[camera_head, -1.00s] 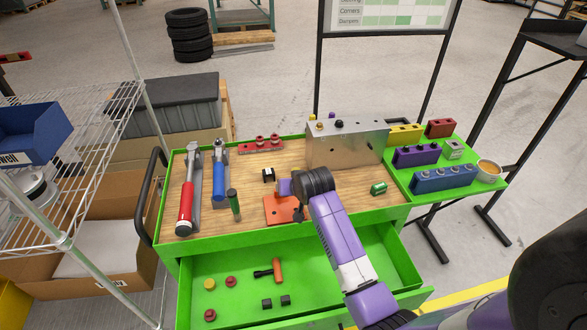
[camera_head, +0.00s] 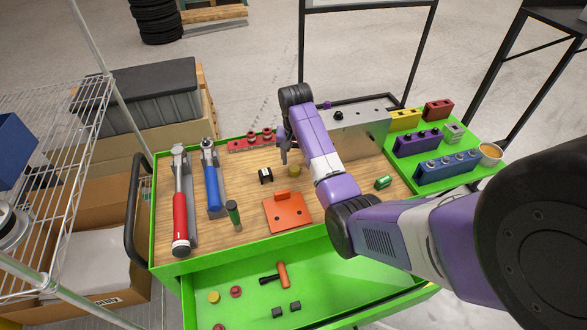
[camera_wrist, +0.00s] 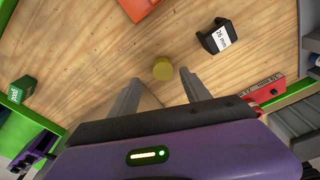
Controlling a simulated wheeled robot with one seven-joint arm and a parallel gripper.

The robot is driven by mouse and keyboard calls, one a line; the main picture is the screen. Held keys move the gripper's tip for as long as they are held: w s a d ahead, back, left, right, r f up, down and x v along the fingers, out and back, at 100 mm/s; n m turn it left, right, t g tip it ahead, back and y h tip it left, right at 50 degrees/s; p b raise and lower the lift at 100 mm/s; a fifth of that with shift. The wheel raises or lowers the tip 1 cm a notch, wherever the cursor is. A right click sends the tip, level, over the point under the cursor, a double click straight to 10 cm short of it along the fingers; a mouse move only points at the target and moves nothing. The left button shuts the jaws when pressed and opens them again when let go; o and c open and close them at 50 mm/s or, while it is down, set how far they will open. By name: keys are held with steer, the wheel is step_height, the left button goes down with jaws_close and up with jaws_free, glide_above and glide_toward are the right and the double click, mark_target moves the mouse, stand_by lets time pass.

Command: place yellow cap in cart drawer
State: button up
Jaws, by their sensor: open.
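A yellow cap (camera_head: 295,170) stands on the wooden cart top, beside my gripper (camera_head: 284,157) in the head view. In the wrist view the yellow cap (camera_wrist: 162,69) shows just beyond and between the fingertips of my gripper (camera_wrist: 160,78), which is open and empty. The fingers appear apart from the cap. The green cart drawer (camera_head: 350,285) is pulled out below the cart top. Another yellow cap (camera_head: 213,297) lies in the drawer at the left, and my arm hides part of the drawer's right side.
An orange plate (camera_head: 287,213), a black 26 mm piece (camera_head: 265,175) and a red socket rail (camera_head: 250,143) lie nearby. A grey metal block (camera_head: 355,138) stands behind my arm. In the drawer are red caps (camera_head: 236,292), an orange-handled hammer (camera_head: 283,275) and black cubes (camera_head: 278,312).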

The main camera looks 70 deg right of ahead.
mark_target(295, 169)
steer(key=shift+w+d+f, duration=0.1)
steer(key=shift+w+f, duration=0.1)
steer(key=shift+f, duration=0.9)
steer(key=shift+w+f, duration=0.15)
steer(key=shift+f, duration=0.95)
jaws_close()
